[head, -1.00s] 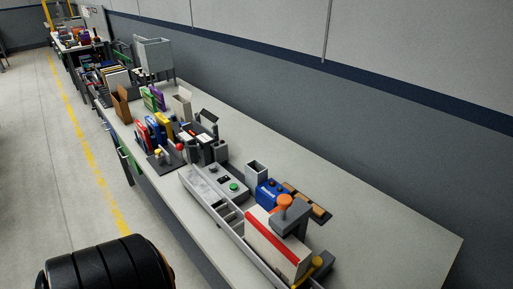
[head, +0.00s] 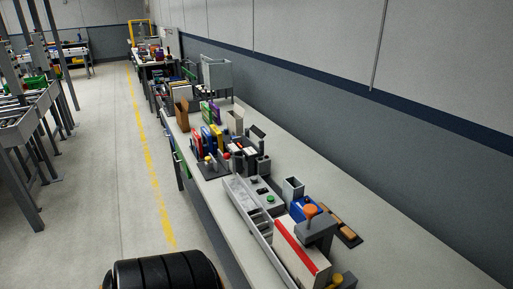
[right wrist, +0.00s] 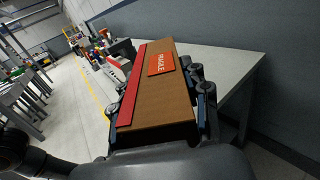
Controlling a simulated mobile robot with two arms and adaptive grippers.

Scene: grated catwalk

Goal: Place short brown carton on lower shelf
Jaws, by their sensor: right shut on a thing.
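A brown carton (right wrist: 158,104) with a red stripe along one edge and a red FRAGILE label fills the middle of the right wrist view. My right gripper (right wrist: 158,78) is shut on it, with dark fingers against its left and right sides. In that view the carton overlaps the grey bench behind it; I see no clear contact with the bench. The head view shows neither the held carton nor my gripper jaws. My left gripper is in neither view. I cannot make out a lower shelf.
A long bench (head: 385,235) runs along the wall, crowded with a grey tray (head: 240,198), a white box with a red stripe (head: 297,254), a grey clamp-like item (head: 316,228) and several small boxes. Its near right top is clear. Open floor (head: 95,190) lies left, before metal racks (head: 28,110).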

